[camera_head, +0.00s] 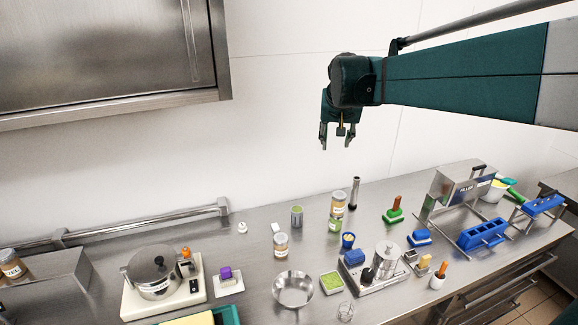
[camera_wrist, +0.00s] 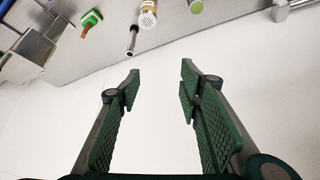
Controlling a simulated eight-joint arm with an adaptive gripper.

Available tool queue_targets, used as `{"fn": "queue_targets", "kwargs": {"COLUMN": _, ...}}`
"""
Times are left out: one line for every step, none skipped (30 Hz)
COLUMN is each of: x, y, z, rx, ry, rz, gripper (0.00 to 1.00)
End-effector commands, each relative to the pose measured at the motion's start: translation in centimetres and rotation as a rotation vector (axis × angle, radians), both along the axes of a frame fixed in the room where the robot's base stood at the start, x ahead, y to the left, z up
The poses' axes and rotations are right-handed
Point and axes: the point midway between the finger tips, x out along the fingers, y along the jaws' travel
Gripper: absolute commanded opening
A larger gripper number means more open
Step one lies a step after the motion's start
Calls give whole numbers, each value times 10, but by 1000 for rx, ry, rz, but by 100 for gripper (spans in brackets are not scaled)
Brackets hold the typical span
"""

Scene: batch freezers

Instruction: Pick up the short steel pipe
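The short steel pipe (camera_head: 355,193) stands upright on the steel counter, toward the back near the wall. In the wrist view the pipe (camera_wrist: 132,40) shows at the upper left, beyond the fingertips. My gripper (camera_head: 337,138) hangs fingers down, well above the counter and slightly left of the pipe in the head view. In the wrist view my gripper (camera_wrist: 160,74) has its two green-padded fingers wide apart, with only white wall between them. It is empty and does not touch the pipe.
A labelled jar (camera_head: 338,204) stands close left of the pipe, with a green-topped container (camera_head: 335,225) before it. A green block with a brown handle (camera_head: 394,211) is to the right. The steel counter (camera_head: 262,262) holds several other items. A wall cabinet (camera_head: 100,50) hangs upper left.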

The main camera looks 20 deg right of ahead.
Motion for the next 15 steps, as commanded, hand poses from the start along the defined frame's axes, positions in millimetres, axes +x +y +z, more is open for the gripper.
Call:
{"fn": "queue_targets", "kwargs": {"x": 10, "y": -10, "z": -2, "rx": 1, "ry": 2, "rz": -15, "gripper": 36}}
{"fn": "queue_targets", "kwargs": {"x": 15, "y": -16, "z": -3, "rx": 2, "ry": 3, "rz": -23, "gripper": 36}}
{"fn": "queue_targets", "kwargs": {"x": 22, "y": -22, "z": -4, "rx": 2, "ry": 4, "rz": -35, "gripper": 36}}
{"fn": "queue_targets", "kwargs": {"x": 27, "y": -28, "z": -6, "rx": 2, "ry": 5, "rz": -42, "gripper": 36}}
{"fn": "queue_targets", "kwargs": {"x": 32, "y": -33, "z": -7, "rx": 3, "ry": 6, "rz": -50, "gripper": 36}}
{"fn": "queue_targets", "kwargs": {"x": 39, "y": -40, "z": -9, "rx": 3, "ry": 7, "rz": -60, "gripper": 36}}
{"fn": "queue_targets", "kwargs": {"x": 44, "y": -46, "z": -11, "rx": 2, "ry": 7, "rz": -69, "gripper": 36}}
{"fn": "queue_targets", "kwargs": {"x": 49, "y": -52, "z": -13, "rx": 3, "ry": 8, "rz": -78, "gripper": 36}}
{"fn": "queue_targets", "kwargs": {"x": 55, "y": -60, "z": -15, "rx": 3, "ry": 10, "rz": -89, "gripper": 36}}
{"fn": "queue_targets", "kwargs": {"x": 60, "y": -65, "z": -17, "rx": 3, "ry": 9, "rz": -97, "gripper": 36}}
{"fn": "queue_targets", "kwargs": {"x": 65, "y": -71, "z": -19, "rx": 4, "ry": 10, "rz": -105, "gripper": 36}}
{"fn": "queue_targets", "kwargs": {"x": 71, "y": -78, "z": -21, "rx": 3, "ry": 12, "rz": -115, "gripper": 36}}
{"fn": "queue_targets", "kwargs": {"x": 76, "y": -84, "z": -23, "rx": 4, "ry": 13, "rz": -123, "gripper": 36}}
{"fn": "queue_targets", "kwargs": {"x": 81, "y": -90, "z": -26, "rx": 5, "ry": 12, "rz": -132, "gripper": 36}}
{"fn": "queue_targets", "kwargs": {"x": 87, "y": -98, "z": -29, "rx": 5, "ry": 13, "rz": -144, "gripper": 36}}
